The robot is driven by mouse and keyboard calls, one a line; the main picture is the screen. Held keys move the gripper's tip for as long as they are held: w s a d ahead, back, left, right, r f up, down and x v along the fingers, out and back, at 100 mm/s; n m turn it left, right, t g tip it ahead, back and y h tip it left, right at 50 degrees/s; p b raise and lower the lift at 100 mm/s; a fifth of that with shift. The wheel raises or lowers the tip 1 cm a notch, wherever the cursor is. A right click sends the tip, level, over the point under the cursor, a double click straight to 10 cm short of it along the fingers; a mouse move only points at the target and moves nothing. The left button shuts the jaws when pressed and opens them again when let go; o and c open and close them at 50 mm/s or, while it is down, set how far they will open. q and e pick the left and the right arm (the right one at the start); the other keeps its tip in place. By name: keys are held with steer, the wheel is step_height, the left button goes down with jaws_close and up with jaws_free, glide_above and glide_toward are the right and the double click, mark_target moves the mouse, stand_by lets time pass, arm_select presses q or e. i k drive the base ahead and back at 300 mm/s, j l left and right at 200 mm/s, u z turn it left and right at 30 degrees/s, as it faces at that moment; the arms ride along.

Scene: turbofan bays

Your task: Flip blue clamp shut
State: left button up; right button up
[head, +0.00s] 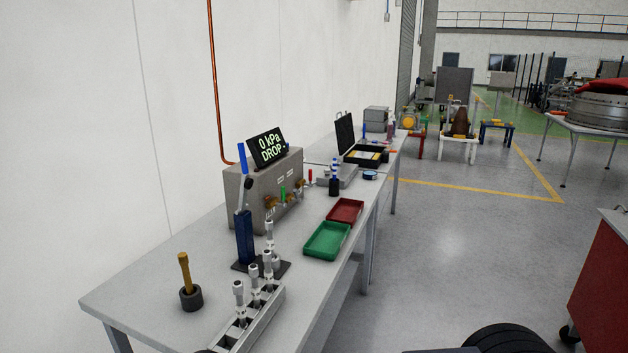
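The blue clamp (245,238) stands on a dark base plate on the long grey workbench, left of the picture's middle. It has a blue upright column and a thin metal lever. The lever points up and ends in a blue grip (241,158), so the clamp looks open. A silver nozzle-like part (269,236) stands upright on the same plate, just right of the column. Whether the clamp touches that part is too small to tell. Neither of my grippers shows in the head view.
Behind the clamp is a grey test box (262,193) with a display (268,147) reading "0 kPa DROP". A rack (250,320) of silver parts stands in front; a dark cup (191,298) is at left. Green (327,241) and red (345,211) trays lie right.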

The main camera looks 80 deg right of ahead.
mark_target(246, 183)
steer(key=i+z, duration=0.2)
steer(key=z, duration=0.25)
steer(key=i+z, duration=0.2)
steer(key=z, duration=0.3)
steer(key=i+j+z, duration=0.15)
steer(key=z, duration=0.3)
steer(key=i+j+z, duration=0.15)
steer(key=z, duration=0.3)
steer(key=i+j+z, duration=0.1)
steer(key=j+z, duration=0.2)
steer(key=z, duration=0.2)
steer(key=i+j+z, duration=0.1)
steer(key=j+z, duration=0.2)
steer(key=z, duration=0.15)
steer(key=j+z, duration=0.3)
steer(key=j, duration=0.15)
steer(key=k+j+z, duration=0.1)
steer(key=j+z, duration=0.2)
steer(key=k+j, duration=0.1)
steer(key=k, duration=0.25)
